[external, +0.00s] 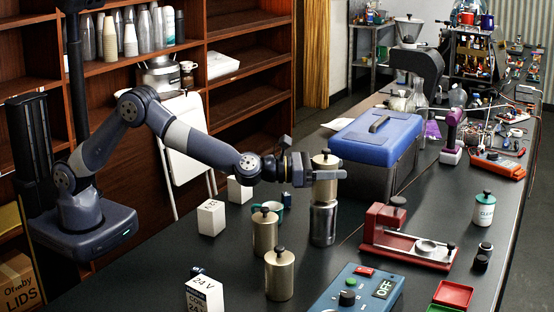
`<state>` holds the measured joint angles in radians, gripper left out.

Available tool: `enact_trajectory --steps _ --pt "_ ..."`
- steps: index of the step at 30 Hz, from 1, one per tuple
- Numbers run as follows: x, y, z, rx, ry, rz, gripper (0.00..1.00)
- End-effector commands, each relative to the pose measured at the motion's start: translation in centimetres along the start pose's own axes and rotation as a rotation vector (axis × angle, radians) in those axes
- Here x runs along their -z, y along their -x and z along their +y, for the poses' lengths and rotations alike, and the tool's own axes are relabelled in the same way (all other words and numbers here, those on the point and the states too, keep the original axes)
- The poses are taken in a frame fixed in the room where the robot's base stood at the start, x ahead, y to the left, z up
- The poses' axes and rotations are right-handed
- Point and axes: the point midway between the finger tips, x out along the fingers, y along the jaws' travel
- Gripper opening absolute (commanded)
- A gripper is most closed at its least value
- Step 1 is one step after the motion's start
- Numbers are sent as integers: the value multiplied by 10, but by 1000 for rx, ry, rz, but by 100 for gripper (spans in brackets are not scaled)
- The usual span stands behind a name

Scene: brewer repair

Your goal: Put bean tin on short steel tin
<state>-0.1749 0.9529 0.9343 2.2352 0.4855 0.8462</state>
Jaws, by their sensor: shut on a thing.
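My gripper (318,175) is shut on a brass-coloured tin with a black knob, which I take to be the bean tin (326,190). The bean tin is upright, and the gripper hides part of its middle. The short steel tin (323,224) stands on the bench directly below it, shiny and silver. The two tins line up; I cannot tell whether the bean tin's base touches the steel tin's top.
Two similar brass tins (265,232) (280,276) stand in front and to the left. White boxes (211,218) are left of them. A blue toolbox (375,150) is behind, a red device (405,236) to the right, and a blue control box (355,290) in front.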

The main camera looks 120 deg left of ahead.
Motion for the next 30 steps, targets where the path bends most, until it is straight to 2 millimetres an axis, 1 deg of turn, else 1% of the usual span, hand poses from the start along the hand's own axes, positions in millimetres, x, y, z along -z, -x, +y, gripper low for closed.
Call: enact_trajectory --steps 3,10,14,15,21,23,30 --pt "6 0 0 1 1 -3 25" --pt "6 0 0 1 2 -4 25" --pt "10 0 0 1 1 -4 25" --pt "10 0 0 1 1 -2 55" --pt "9 0 0 1 1 -2 71" --pt "9 0 0 1 1 -2 75" --pt "9 0 0 1 1 -2 75"
